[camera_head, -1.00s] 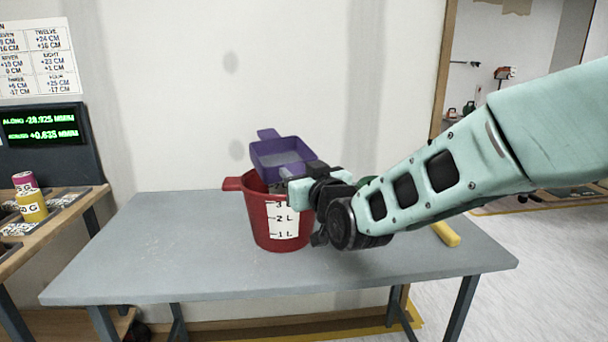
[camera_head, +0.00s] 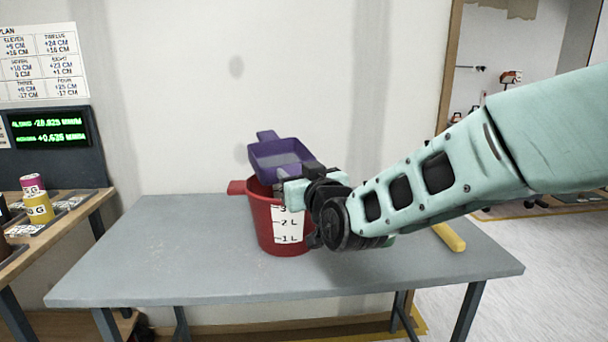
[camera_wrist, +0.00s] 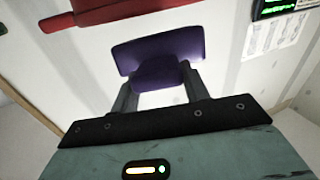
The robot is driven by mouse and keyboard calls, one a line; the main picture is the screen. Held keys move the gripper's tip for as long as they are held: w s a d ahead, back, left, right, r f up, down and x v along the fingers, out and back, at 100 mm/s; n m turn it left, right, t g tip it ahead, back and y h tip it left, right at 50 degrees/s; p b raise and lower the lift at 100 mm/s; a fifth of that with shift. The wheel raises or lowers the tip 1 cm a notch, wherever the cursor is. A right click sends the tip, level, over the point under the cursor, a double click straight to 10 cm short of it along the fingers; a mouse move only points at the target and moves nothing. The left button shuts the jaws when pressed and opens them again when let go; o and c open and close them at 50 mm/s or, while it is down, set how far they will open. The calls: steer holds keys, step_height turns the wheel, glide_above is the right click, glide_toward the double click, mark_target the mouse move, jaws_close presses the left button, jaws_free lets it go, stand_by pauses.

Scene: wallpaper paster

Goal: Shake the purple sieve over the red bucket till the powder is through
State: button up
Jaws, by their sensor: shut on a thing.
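The purple sieve (camera_head: 277,157) is a shallow square pan above the mouth of the red bucket (camera_head: 268,215). It looks roughly level, with a greyish layer inside; how much powder is in it I cannot tell. My gripper (camera_head: 297,182) is shut on the sieve's near side, to the right of the bucket's rim. In the wrist view the two fingers (camera_wrist: 160,92) hold the purple sieve (camera_wrist: 160,50), and part of the red bucket (camera_wrist: 115,10) shows beyond it. The bucket stands upright on the table, with a white litre scale on its front. Its inside is mostly hidden.
The grey table (camera_head: 150,255) is clear left of the bucket. A yellow stick-like thing (camera_head: 449,237) lies at its right. A wooden bench at left holds a yellow can (camera_head: 38,208) and a pink can (camera_head: 32,184). A wall stands close behind the table.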

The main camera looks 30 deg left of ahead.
steer(key=shift+s+a, duration=0.1)
steer(key=shift+a, duration=0.1)
steer(key=shift+b, duration=0.9)
stand_by(0.5)
steer(key=shift+d, duration=0.1)
steer(key=shift+b, duration=0.75)
stand_by(0.5)
steer(key=shift+b, duration=0.65)
stand_by(0.8)
